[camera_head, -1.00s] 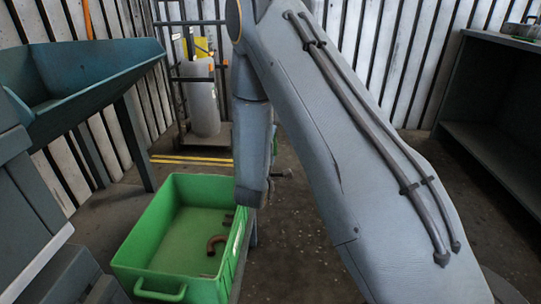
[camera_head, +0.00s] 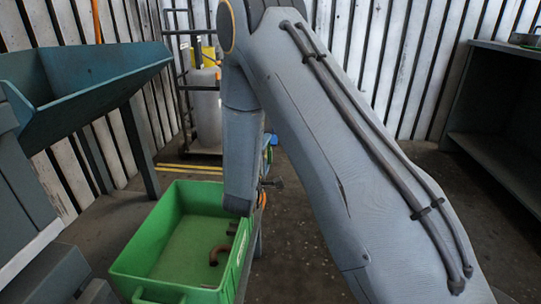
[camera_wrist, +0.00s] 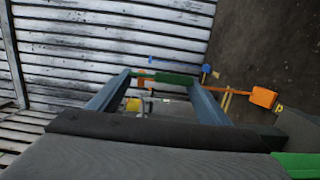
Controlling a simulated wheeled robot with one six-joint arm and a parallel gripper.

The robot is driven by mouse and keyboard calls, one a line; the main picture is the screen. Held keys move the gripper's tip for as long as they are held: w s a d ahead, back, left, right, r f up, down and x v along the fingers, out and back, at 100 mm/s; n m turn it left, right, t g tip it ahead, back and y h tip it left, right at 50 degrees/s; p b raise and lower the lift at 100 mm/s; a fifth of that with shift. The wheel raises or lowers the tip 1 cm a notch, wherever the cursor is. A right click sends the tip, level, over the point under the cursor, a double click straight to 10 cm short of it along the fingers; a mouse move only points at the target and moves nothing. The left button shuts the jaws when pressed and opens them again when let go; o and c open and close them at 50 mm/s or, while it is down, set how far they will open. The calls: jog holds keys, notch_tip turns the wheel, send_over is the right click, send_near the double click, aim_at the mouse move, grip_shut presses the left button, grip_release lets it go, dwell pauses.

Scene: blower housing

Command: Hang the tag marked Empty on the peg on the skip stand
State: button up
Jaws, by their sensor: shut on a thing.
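In the wrist view my gripper (camera_wrist: 160,80) has its two blue-grey fingers closed on a flat green tag (camera_wrist: 175,79), seen nearly edge-on, so its marking cannot be read. In the head view my forearm hides most of the gripper. The green skip (camera_head: 123,268) stands at lower left, with a leg of its stand (camera_head: 252,262) at its right side. A small dark peg-like piece (camera_head: 275,183) sticks out to the right beside my forearm, above the skip's far right edge. A bit of orange shows under it. I see no tag hanging there clearly.
A brown pipe elbow (camera_head: 220,252) lies in the skip. A teal hopper (camera_head: 95,75) is at left, a wheeled rack with a grey cylinder (camera_head: 206,108) behind. A dark shelf (camera_head: 490,110) is at right. Orange (camera_wrist: 262,97) and blue (camera_wrist: 206,68) pieces lie beyond my fingers. The floor right of the skip is clear.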

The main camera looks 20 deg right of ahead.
jog(key=shift+w+a+f+b, duration=0.15)
jog(key=shift+w+a+b, duration=0.15)
jog(key=shift+a, duration=0.5)
jog(key=shift+w+a+f+b, duration=0.15)
jog(key=shift+w+a, duration=0.2)
jog(key=shift+a, duration=0.4)
jog(key=shift+w+a+f+b, duration=0.1)
jog(key=shift+w+a+b, duration=0.2)
jog(key=shift+a, duration=0.5)
jog(key=shift+f, duration=0.1)
jog(key=o, duration=1.1)
jog(key=shift+a, duration=0.1)
